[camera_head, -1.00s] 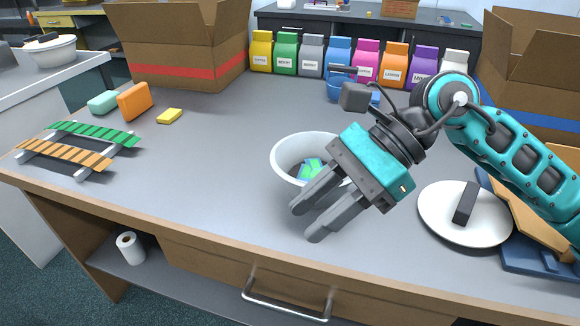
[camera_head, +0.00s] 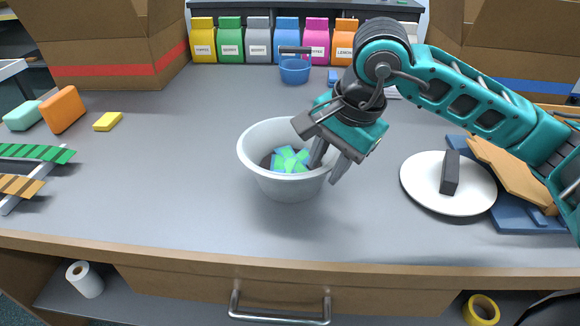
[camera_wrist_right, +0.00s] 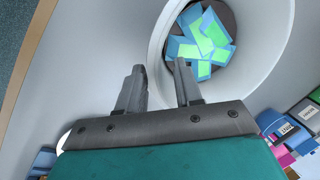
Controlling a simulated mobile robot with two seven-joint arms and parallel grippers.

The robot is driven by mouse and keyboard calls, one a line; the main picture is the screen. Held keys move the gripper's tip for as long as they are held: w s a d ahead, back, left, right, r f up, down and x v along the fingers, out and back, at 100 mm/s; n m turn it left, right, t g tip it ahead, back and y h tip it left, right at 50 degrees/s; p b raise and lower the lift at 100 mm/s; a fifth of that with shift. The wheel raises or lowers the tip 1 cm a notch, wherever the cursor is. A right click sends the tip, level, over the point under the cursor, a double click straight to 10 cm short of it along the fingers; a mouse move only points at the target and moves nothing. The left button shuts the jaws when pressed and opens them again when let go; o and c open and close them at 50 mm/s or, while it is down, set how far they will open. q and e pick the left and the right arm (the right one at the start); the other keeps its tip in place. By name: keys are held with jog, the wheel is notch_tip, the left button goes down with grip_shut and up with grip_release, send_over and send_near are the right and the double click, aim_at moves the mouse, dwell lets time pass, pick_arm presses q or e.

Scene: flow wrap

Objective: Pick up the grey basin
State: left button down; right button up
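The grey basin (camera_head: 290,188) stands upright on the grey table, with several blue and green packets (camera_head: 289,160) inside it. It also shows at the top of the right wrist view (camera_wrist_right: 158,52). My right gripper (camera_head: 331,168) is at the basin's right rim, pointing down. Its two fingers (camera_wrist_right: 159,80) are apart, one inside the basin and one outside, with the rim between them. I cannot tell whether either finger touches the wall. My left gripper is not in view.
A white lid (camera_head: 418,182) with a black handle lies to the right, beside a blue tray (camera_head: 515,222). A small blue basket (camera_head: 295,73) and coloured bags (camera_head: 258,40) stand behind. Sponges (camera_head: 62,109) and racks (camera_head: 36,153) are at left. The table's front is clear.

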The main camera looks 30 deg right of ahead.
aim_at(319, 180)
jog(key=b+x, duration=0.1)
jog(key=x, duration=0.4)
jog(key=shift+w+f, duration=0.15)
jog(key=shift+f, duration=0.05)
grip_shut()
jog(key=shift+r, duration=0.1)
